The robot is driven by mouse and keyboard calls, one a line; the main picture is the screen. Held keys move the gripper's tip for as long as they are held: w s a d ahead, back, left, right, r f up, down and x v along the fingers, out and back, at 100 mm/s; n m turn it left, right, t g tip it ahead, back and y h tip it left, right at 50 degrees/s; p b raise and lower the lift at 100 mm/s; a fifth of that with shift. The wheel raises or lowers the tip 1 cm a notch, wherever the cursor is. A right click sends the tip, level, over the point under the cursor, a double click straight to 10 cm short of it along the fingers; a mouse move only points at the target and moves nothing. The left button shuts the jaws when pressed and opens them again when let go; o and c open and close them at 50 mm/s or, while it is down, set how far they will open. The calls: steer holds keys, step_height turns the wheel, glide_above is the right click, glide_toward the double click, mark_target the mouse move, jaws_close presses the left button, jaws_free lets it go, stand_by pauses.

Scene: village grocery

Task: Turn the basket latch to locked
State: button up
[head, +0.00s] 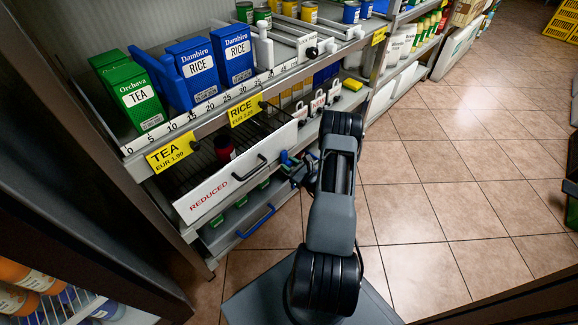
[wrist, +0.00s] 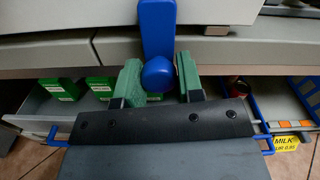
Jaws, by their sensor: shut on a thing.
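The blue latch lever (wrist: 157,28) hangs down across a light grey front in the wrist view and ends in a round blue knob (wrist: 157,75). My gripper (wrist: 158,62) has its two green fingers on either side of the knob and is shut on the latch. In the head view my gripper (head: 304,172) is beside the shelf unit, past the right end of the REDUCED drawer, with blue parts (head: 286,158) showing next to it. My arm hides much of the latch there. I cannot read any locked or unlocked mark.
The REDUCED drawer (head: 226,186) stands out from the shelf, holding a dark red can (head: 224,148). Below it is a lower drawer with a blue handle (head: 257,222) and green boxes (wrist: 60,88). Tiled floor (head: 440,160) to the right is clear.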

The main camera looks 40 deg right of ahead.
stand_by(0.3)
steer(key=o, duration=0.9)
steer(key=s+d+p, duration=0.2)
steer(key=s+p, duration=0.1)
steer(key=s, duration=1)
steer(key=shift+s+d, duration=0.15)
steer(key=shift+s, duration=0.2)
steer(key=shift+r, duration=0.1)
